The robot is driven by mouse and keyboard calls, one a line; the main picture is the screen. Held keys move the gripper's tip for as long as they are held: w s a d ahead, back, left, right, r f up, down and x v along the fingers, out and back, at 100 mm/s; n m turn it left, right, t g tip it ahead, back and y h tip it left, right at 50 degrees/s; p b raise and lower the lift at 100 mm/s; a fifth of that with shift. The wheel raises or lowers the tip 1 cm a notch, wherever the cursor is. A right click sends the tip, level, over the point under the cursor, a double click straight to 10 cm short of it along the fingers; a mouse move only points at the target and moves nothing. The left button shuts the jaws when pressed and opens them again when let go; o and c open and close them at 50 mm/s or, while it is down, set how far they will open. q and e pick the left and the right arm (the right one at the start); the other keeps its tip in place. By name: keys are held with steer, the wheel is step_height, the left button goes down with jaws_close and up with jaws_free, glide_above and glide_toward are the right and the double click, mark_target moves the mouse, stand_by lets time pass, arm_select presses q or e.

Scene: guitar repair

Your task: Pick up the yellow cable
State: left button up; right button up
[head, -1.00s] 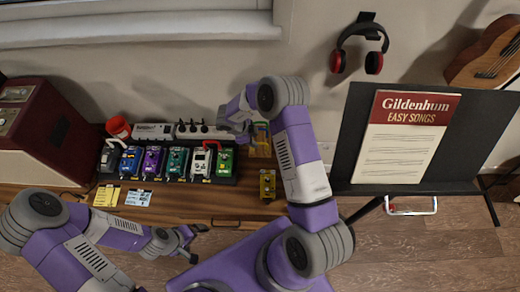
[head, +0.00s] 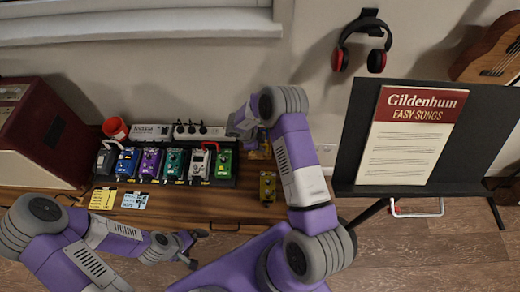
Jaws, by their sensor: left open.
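I cannot make out a yellow cable for certain. A yellowish thing (head: 262,151) shows behind my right arm, right of the green pedal; it is partly hidden and too small to identify. My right gripper (head: 240,132) is above the back right end of the pedal row, near the power strip. Its fingers are small and dark, and I cannot tell whether they are open or hold anything. My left gripper (head: 190,246) is open and empty, low in front of the cabinet's front edge, away from the pedals.
A black pedalboard with several coloured pedals (head: 150,163) stands on the wooden cabinet (head: 165,217). A yellow pedal (head: 267,187) sits apart on its right. A white power strip (head: 199,132) and red cup (head: 116,127) are behind. A music stand (head: 350,150) is at right.

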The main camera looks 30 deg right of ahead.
jaws_close()
